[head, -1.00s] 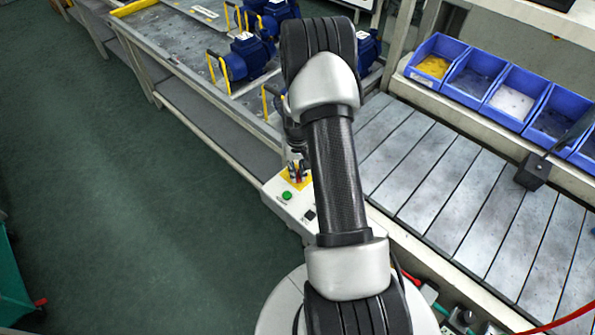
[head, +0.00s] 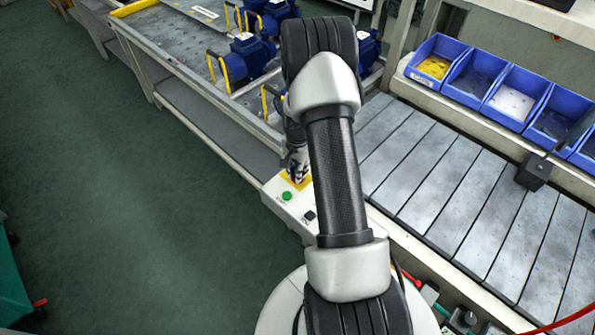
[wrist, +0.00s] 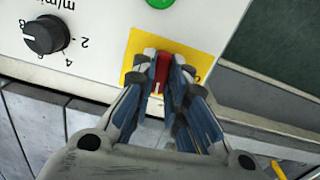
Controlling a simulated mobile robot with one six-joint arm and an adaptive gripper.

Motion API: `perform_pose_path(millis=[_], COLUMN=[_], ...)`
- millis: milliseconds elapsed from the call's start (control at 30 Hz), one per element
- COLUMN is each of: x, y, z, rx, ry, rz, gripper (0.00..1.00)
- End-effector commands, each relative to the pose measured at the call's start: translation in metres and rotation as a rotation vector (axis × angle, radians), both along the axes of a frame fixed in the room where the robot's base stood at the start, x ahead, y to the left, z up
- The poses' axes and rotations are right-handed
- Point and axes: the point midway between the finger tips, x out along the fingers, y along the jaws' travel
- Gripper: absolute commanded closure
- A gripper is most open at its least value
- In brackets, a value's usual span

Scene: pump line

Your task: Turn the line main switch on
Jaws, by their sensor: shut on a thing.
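The line main switch is a red handle (wrist: 161,72) on a yellow plate (wrist: 196,45) on a pale control box. My gripper (wrist: 161,66) is shut on the red handle, one finger on each side, in the wrist view. The handle points roughly up and down in that picture. Its lower part and the plate's markings are mostly hidden by my fingers. In the head view, my gripper (head: 298,172) sits over the yellow plate (head: 286,176), and the red handle is hidden.
On the same box are a green button (head: 287,196) and a black knob (head: 309,216), close to my gripper. A slatted conveyor (head: 440,170) and blue bins (head: 515,95) lie to the right. Blue pumps (head: 246,58) stand on the bench behind.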

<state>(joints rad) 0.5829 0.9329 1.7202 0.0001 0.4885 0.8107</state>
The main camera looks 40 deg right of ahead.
Motion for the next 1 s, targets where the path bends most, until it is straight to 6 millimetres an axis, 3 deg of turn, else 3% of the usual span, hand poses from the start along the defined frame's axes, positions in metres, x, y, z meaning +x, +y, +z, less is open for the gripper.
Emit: perform_pose_path(millis=[333, 800, 833, 1000], x=[0.0002, 0.0002, 0.0002, 0.0001], y=[-0.0002, -0.0003, -0.0003, -0.0002], z=[0.0002, 0.0002, 0.0002, 0.0002], rx=[-0.001, 0.000, 0.000, 0.000], ry=[0.000, -0.001, -0.001, -0.001], rz=[-0.105, -0.117, -0.117, -0.115], gripper=[1.00, 1.00, 0.85, 0.73])
